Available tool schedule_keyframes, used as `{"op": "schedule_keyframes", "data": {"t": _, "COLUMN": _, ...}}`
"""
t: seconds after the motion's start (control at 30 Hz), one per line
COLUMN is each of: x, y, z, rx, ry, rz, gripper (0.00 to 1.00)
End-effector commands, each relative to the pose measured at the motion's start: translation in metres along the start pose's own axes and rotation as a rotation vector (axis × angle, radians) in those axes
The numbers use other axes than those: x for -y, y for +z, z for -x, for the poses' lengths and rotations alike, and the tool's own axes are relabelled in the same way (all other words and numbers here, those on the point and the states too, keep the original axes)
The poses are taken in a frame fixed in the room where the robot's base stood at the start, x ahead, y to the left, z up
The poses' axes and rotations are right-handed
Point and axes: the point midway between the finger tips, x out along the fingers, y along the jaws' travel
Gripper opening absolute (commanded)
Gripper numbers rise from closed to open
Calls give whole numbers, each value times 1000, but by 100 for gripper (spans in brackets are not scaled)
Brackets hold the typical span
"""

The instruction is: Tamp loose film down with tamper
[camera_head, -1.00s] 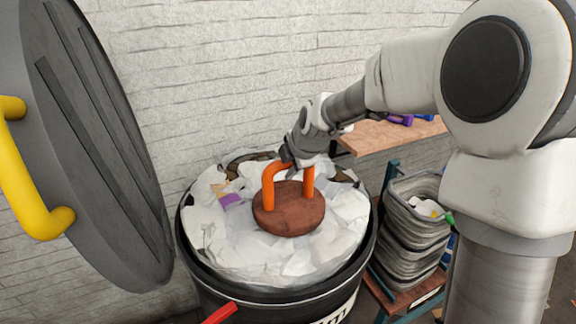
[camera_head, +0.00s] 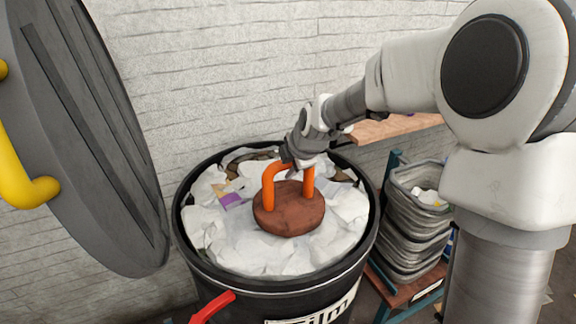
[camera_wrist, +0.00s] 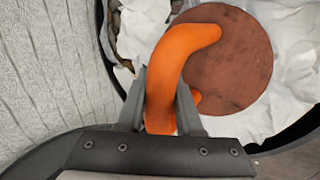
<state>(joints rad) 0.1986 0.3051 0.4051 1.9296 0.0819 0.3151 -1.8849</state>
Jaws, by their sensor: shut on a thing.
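The tamper is a round red-brown disc (camera_head: 290,215) with an orange arched handle (camera_head: 269,186). My gripper (camera_head: 297,165) is shut on the top of this handle. In the wrist view the handle (camera_wrist: 178,75) passes between my two fingers (camera_wrist: 160,105), with the disc (camera_wrist: 232,65) beyond it. The disc lies on the loose white film (camera_head: 250,250) inside a black round bin (camera_head: 190,255) labelled "Film". The film sits below the bin's rim and surrounds the disc. The disc's underside is hidden.
A dark lid (camera_head: 95,150) with a yellow handle stands open at the left. A red lever (camera_head: 215,305) sticks out at the bin's front. A white brick wall (camera_head: 230,70) is behind.

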Motion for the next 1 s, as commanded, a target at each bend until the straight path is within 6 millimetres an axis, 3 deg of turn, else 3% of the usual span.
{"op": "schedule_keyframes", "data": {"t": 0.13, "x": 9, "y": 0, "z": -9, "rx": -3, "ry": -9, "rz": -3, "gripper": 0}}
{"op": "schedule_keyframes", "data": {"t": 0.33, "x": 6, "y": 0, "z": -4, "rx": -3, "ry": -9, "rz": -3, "gripper": 0}}
{"op": "schedule_keyframes", "data": {"t": 1.0, "x": -23, "y": 0, "z": 32, "rx": 0, "ry": 0, "rz": 0, "gripper": 0}}
